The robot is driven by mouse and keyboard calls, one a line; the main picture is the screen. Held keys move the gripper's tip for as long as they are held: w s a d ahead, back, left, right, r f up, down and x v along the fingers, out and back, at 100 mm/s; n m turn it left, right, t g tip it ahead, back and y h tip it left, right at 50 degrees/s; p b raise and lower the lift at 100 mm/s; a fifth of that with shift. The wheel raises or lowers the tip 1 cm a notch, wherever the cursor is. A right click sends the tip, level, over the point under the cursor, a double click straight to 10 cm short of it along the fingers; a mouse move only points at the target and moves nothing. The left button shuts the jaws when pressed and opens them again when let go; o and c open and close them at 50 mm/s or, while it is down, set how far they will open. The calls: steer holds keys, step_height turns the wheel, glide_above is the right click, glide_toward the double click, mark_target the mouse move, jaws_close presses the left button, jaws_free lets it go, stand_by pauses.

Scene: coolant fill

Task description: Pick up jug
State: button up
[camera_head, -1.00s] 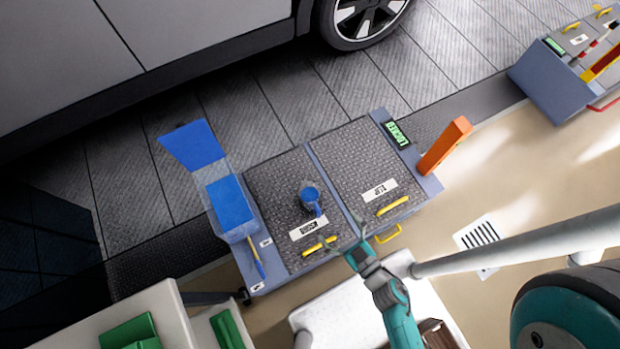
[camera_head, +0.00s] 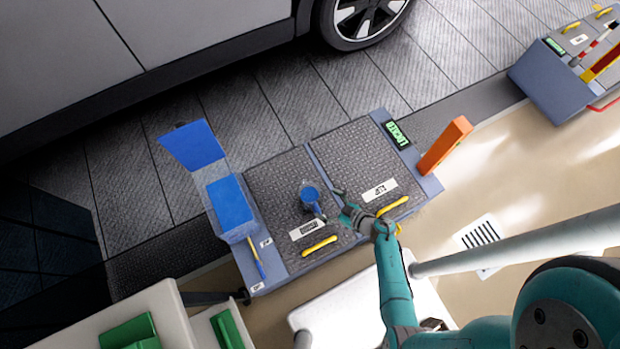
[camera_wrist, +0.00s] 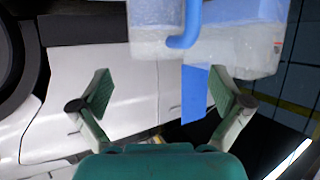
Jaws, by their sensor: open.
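In the wrist view a frosted body with a curved blue handle, apparently the jug (camera_wrist: 157,28), shows at the top, ahead of the fingers and right of centre. My gripper (camera_head: 341,203) is just right of the jug in the head view, near the seam between the two panels. In the wrist view my gripper (camera_wrist: 160,92) has its fingers wide apart with nothing between them. The jug's base is hidden there.
A clear bin (camera_head: 229,207) with blue inside and a raised blue lid (camera_head: 192,146) is at the bench's left end. An orange post (camera_head: 445,145) stands at its right end. Yellow handles (camera_head: 319,245) line the front. A car (camera_head: 130,50) is behind.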

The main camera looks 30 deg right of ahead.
mark_target(315, 195)
steer(key=shift+x, duration=1.5)
steer(key=x, duration=0.4)
steer(key=shift+w+d+r, duration=0.15)
steer(key=shift+w+r, duration=0.15)
steer(key=shift+w+a+f, duration=0.25)
steer(key=shift+w, duration=0.2)
steer(key=c, duration=1.7)
steer(key=shift+r, duration=0.1)
